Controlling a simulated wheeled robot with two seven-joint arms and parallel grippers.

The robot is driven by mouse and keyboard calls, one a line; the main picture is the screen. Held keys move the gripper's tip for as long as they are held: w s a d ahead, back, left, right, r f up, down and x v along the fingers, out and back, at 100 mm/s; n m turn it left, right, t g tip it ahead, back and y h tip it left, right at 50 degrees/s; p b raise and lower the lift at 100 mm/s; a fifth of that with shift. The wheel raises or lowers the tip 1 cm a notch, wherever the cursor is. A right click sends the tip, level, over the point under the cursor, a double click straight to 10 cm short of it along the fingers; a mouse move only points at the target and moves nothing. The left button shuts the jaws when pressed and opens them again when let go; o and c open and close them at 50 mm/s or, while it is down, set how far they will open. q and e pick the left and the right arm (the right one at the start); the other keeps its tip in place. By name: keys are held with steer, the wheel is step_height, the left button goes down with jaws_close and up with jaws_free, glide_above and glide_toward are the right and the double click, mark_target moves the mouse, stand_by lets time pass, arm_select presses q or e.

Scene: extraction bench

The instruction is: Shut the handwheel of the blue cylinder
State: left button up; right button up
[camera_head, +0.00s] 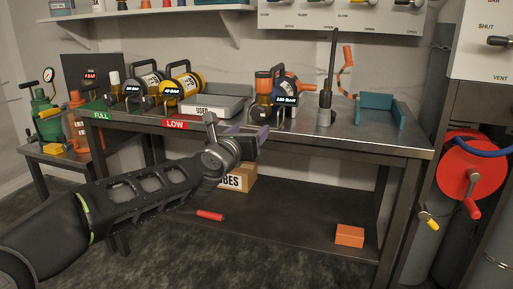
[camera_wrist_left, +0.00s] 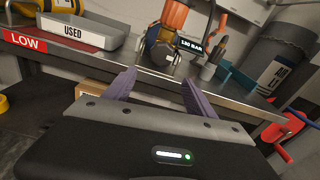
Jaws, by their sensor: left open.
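The wrist view barely shows the cylinder's body. My left gripper (camera_head: 250,140) is open and empty at the bench's front edge, below and in front of the blue cylinder, not touching it. In the wrist view its purple fingers (camera_wrist_left: 160,82) are wide apart. My right gripper is not in view.
A red reel (camera_head: 468,170) is at far right.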

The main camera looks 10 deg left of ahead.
mark_target(258, 115)
arm_select(q)
steer(key=shift+s+a+r+n, duration=0.1)
steer(key=shift+s+r+n, duration=0.15)
steer(key=shift+r+n, duration=0.5)
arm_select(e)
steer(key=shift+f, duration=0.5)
arm_select(q)
steer(key=shift+w+r, duration=0.1)
steer(key=shift+r, duration=0.05)
steer(key=w+p, duration=0.1)
steer(key=w, duration=0.3)
steer(key=w+p, duration=0.1)
steer(key=w, duration=0.1)
steer(key=shift+w+d+p, duration=0.25)
steer(key=shift+w+p, duration=0.05)
steer(key=shift+w, duration=0.55)
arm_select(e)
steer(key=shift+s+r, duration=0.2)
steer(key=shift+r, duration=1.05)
arm_select(q)
steer(key=shift+c, duration=0.2)
